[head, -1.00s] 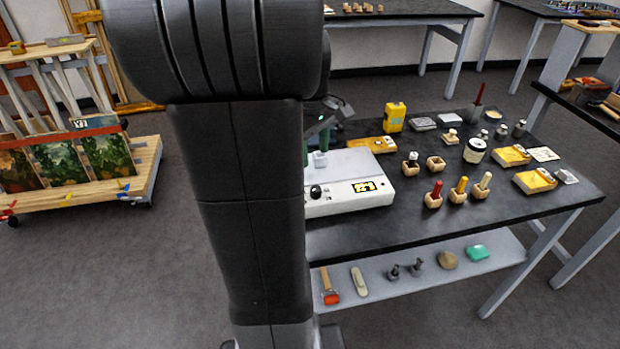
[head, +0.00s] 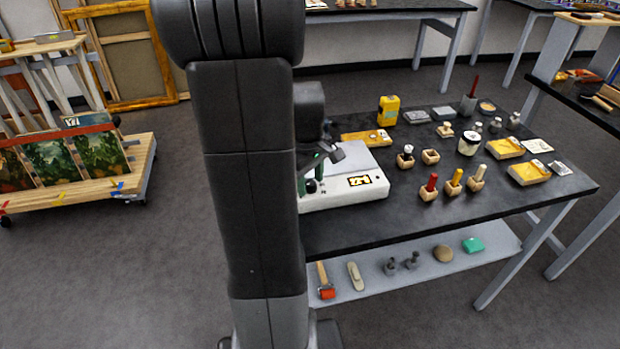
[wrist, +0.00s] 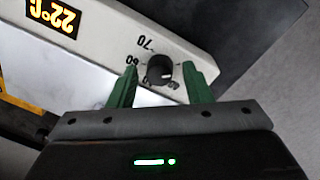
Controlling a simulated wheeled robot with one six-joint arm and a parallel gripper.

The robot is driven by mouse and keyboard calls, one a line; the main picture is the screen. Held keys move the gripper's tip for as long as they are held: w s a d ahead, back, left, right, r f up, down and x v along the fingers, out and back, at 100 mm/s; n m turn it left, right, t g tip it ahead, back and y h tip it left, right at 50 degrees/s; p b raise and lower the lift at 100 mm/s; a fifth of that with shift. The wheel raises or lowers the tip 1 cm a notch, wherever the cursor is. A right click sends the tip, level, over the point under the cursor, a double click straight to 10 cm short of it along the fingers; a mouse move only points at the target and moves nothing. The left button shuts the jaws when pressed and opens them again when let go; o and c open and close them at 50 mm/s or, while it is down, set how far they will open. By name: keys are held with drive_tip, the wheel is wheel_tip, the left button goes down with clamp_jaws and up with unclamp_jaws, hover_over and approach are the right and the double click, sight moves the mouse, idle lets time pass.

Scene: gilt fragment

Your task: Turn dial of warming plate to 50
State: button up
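The warming plate (head: 345,200) is a white box with a flat top at the table's left front. Its display (wrist: 53,14) reads 22°C, upside down in the wrist view. The black round dial (wrist: 160,70) has a scale around it; 70 and 60 are legible, while lower marks are partly hidden. My gripper (wrist: 160,67) is open, its green fingers on either side of the dial with gaps showing. In the head view my gripper (head: 311,172) is at the plate's front left, partly hidden by my arm. I cannot tell the dial's setting.
A yellow can (head: 388,111), a white-lidded jar (head: 468,144) and several wooden-block tools stand to the right on the black table (head: 400,225). A lower shelf (head: 380,285) holds a roller and other items. The table's front strip is clear.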

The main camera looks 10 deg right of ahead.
drive_tip(key=c, duration=0.8)
drive_tip(key=shift+m, duration=0.4)
drive_tip(key=m, duration=0.5)
drive_tip(key=shift+w+m, duration=0.1)
drive_tip(key=shift+m, duration=0.2)
drive_tip(key=m, duration=0.5)
drive_tip(key=shift+r+g+p, duration=0.1)
drive_tip(key=shift+g+p, duration=0.2)
drive_tip(key=shift+p, duration=0.1)
drive_tip(key=m, duration=0.4)
drive_tip(key=shift+w, duration=0.1)
drive_tip(key=m, duration=0.3)
drive_tip(key=shift+d+m, duration=0.1)
drive_tip(key=shift+m, duration=0.2)
drive_tip(key=m, duration=0.3)
drive_tip(key=m+p, duration=0.1)
drive_tip(key=m, duration=0.2)
drive_tip(key=shift+m+g+y, duration=0.3)
